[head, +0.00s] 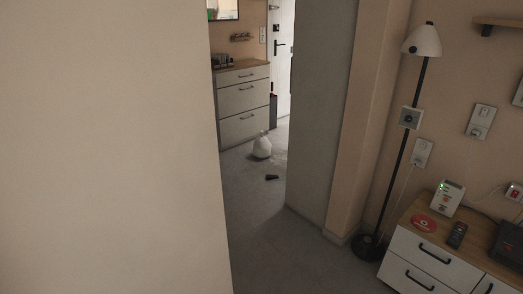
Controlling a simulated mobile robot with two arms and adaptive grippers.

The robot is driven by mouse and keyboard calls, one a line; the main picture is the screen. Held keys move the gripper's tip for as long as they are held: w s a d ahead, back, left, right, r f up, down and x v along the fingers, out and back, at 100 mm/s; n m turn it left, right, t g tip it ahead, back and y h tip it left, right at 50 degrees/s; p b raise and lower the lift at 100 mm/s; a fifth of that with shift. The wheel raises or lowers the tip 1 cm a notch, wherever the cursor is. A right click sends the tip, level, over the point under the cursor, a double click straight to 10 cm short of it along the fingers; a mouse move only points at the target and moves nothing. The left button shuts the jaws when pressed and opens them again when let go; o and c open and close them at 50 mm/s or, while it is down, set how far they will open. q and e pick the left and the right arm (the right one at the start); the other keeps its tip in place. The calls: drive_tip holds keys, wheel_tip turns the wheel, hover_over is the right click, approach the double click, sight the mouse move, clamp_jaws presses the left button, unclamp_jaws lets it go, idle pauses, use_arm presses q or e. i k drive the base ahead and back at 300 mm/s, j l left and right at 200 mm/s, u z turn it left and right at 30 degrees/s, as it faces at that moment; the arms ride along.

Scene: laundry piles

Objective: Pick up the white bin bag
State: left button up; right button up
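The white bin bag (262,148) sits upright on the grey floor of the hallway, seen through the doorway at the centre of the head view. It is small and far off, in front of a chest of drawers. Neither of my grippers shows in the view.
A small dark object (272,177) lies on the floor in front of the bag. A blank wall (110,150) fills the left, and a wall edge (325,110) bounds the opening's right. A floor lamp (398,140) and low cabinet (440,262) stand at right.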

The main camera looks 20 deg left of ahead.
sight(263, 147)
drive_tip(key=i+z, duration=0.3)
drive_tip(key=i, duration=0.35)
drive_tip(key=i+u, duration=0.25)
drive_tip(key=i, duration=0.25)
drive_tip(key=i+l+u, duration=0.25)
drive_tip(key=i, duration=0.25)
drive_tip(key=i+l+u, duration=0.1)
drive_tip(key=i+u, duration=0.15)
drive_tip(key=i, duration=0.25)
drive_tip(key=i+j+u, duration=0.2)
drive_tip(key=i+u, duration=0.2)
drive_tip(key=i, duration=0.3)
drive_tip(key=i+u, duration=0.4)
drive_tip(key=i, duration=0.35)
drive_tip(key=i+l+u, duration=0.35)
drive_tip(key=i, duration=0.35)
drive_tip(key=i+j, duration=0.1)
drive_tip(key=i, duration=0.4)
drive_tip(key=i+j+z, duration=0.1)
drive_tip(key=i, duration=0.4)
drive_tip(key=i+j, duration=0.15)
drive_tip(key=i, duration=0.35)
